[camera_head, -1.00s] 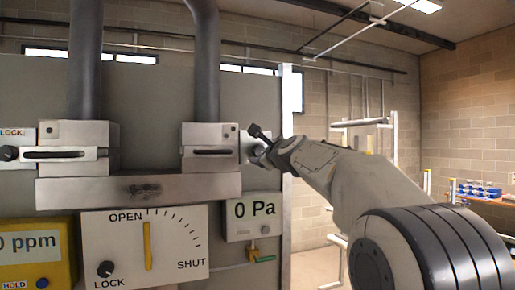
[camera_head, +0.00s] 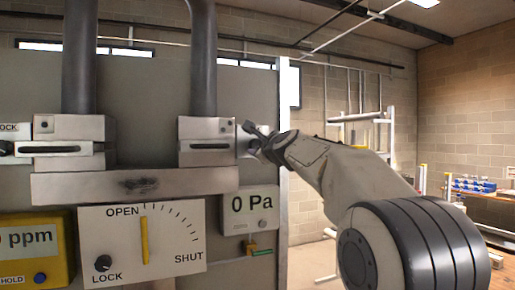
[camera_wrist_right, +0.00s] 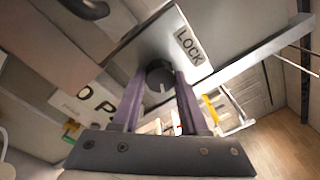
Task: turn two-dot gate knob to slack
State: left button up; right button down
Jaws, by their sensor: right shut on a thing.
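Two metal gate blocks sit under the dark vertical pipes on the grey panel, a left one (camera_head: 70,128) and a right one (camera_head: 207,130). Each has a slot and a small dark mark; the dots are too small to count. A dark round knob (camera_wrist_right: 160,76) is on a pale plate labelled LOCK (camera_wrist_right: 189,45), beside the right block. My right gripper (camera_head: 258,140) is at this plate, shut on the knob, its purple fingers on either side in the right wrist view (camera_wrist_right: 157,98). It mostly hides the knob in the head view. My left gripper is out of view.
A dial box (camera_head: 142,243) with OPEN, SHUT and LOCK markings, a 0 Pa display (camera_head: 251,211) and a yellow ppm meter (camera_head: 36,252) sit below. Another black knob (camera_head: 5,149) is at the far left. Right of the panel edge stands a white rack (camera_head: 365,130).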

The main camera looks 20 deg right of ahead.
jog(key=n+b, duration=0.4)
jog(key=n, duration=0.4)
jog(key=n+y+b, duration=0.1)
jog(key=n+b, duration=0.3)
jog(key=n, duration=0.5)
jog(key=shift+f+t, duration=0.1)
jog(key=shift+t, duration=0.2)
jog(key=n+b, duration=0.1)
jog(key=n, duration=0.4)
jog(key=shift+y, duration=0.3)
jog(key=shift+n, duration=0.3)
jog(key=shift+c, duration=2.2)
grip_release()
